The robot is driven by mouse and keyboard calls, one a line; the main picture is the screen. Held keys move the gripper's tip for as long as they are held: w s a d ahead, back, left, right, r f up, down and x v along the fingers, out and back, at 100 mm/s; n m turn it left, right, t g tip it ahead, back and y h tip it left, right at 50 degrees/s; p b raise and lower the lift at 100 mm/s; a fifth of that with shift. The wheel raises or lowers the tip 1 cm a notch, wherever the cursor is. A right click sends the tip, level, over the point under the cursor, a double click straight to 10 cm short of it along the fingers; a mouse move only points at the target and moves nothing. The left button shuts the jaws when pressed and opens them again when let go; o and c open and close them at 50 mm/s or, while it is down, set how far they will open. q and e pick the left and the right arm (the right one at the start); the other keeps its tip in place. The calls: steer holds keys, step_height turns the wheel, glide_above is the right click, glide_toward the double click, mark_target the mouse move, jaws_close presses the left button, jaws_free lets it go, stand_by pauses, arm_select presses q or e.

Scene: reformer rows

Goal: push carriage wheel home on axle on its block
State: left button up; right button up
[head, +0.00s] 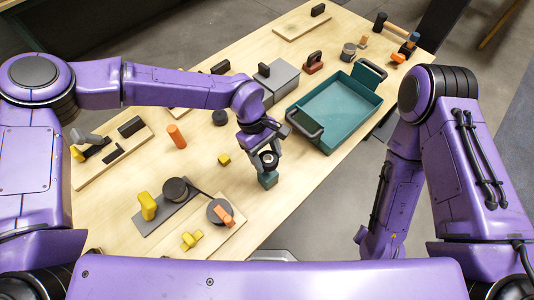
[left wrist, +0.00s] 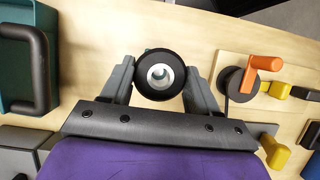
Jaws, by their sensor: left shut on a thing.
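The carriage wheel (left wrist: 147,92) is black with a pale hub, and a round metal end shows at its centre in the left wrist view. My left gripper (left wrist: 160,80) is shut on the wheel, one finger on each side of it. In the head view the wheel (head: 268,158) sits at the top of a dark teal block (head: 268,180) on the table, with my left gripper (head: 266,163) over it. How far the wheel is along the axle cannot be told. My right arm shows at the right, but its gripper is not in view.
A teal tray (head: 330,114) with black handles stands right of the block. A grey box (head: 280,78) is behind. A yellow cube (head: 224,159) and an orange cylinder (head: 177,136) are to the left. A board with a crank disc (head: 220,211) lies at front left.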

mark_target(267, 166)
arm_select(q)
steer(key=shift+r+p, duration=0.1)
steer(key=shift+p, duration=0.55)
stand_by(1.1)
steer(key=shift+f+b, duration=1.75)
steer(key=shift+f, duration=1.35)
steer(key=o, duration=1.2)
steer(key=shift+c, duration=0.2)
steer(key=b+v, duration=0.2)
steer(key=v, duration=0.8)
steer(key=shift+r+b, duration=0.25)
steer(key=shift+b, duration=0.05)
